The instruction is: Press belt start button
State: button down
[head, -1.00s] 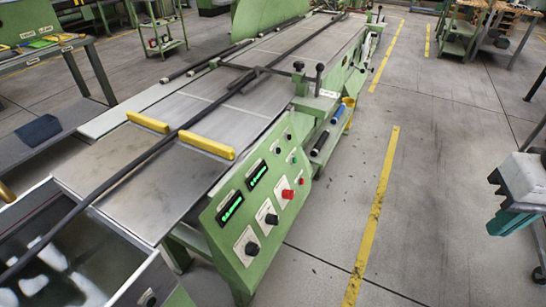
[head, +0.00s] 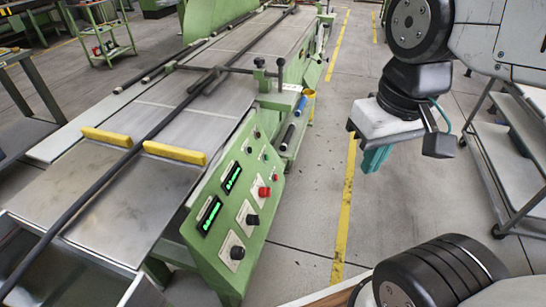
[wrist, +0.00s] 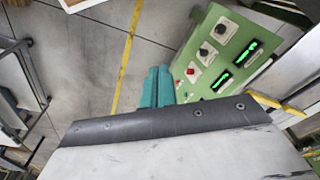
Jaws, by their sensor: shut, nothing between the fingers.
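The green control panel (head: 215,258) slopes along the near side of the long machine, and it also shows in the wrist view (wrist: 192,20). It carries a red button (head: 264,191), black knobs (head: 252,219), two lit green displays (head: 209,215) and several small buttons towards its far end. The labels are too small to read, so I cannot tell which one is belt start. My gripper (head: 374,160) has teal fingers, shut and empty, in the air to the right of the panel. In the wrist view the fingers (wrist: 157,76) appear beside the panel's edge, apart from the red button (wrist: 190,71).
The belt bed (head: 160,168) has two yellow bars (head: 174,153) and a long dark rod (head: 125,160) over it. A lever bracket (head: 280,72) stands beyond the panel. Floor with a yellow line (head: 346,200) is clear to the right; a grey cart (head: 510,140) stands farther right.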

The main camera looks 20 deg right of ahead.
aim_at(268, 157)
jog(key=w+a+f+m+y, duration=0.1)
jog(key=w+f+m+y, duration=0.45)
jog(key=w, duration=0.45)
jog(key=w+a+f+m+y, duration=0.2)
jog(key=w+f+m+y, duration=0.3)
jog(key=w+m, duration=0.3)
jog(key=w+d+f+m+t, duration=0.3)
jog(key=w+d+f+m, duration=0.2)
jog(key=f, duration=0.3)
jog(key=w+d+f+m+t, duration=0.3)
jog(key=w+d+f+m, duration=0.3)
jog(key=w+f, duration=0.1)
jog(key=shift+f+t, duration=0.4)
jog(key=shift+f, duration=0.15)
jog(key=shift+m+y, duration=0.25)
jog(key=x, duration=1.4)
jog(key=shift+a, duration=0.1)
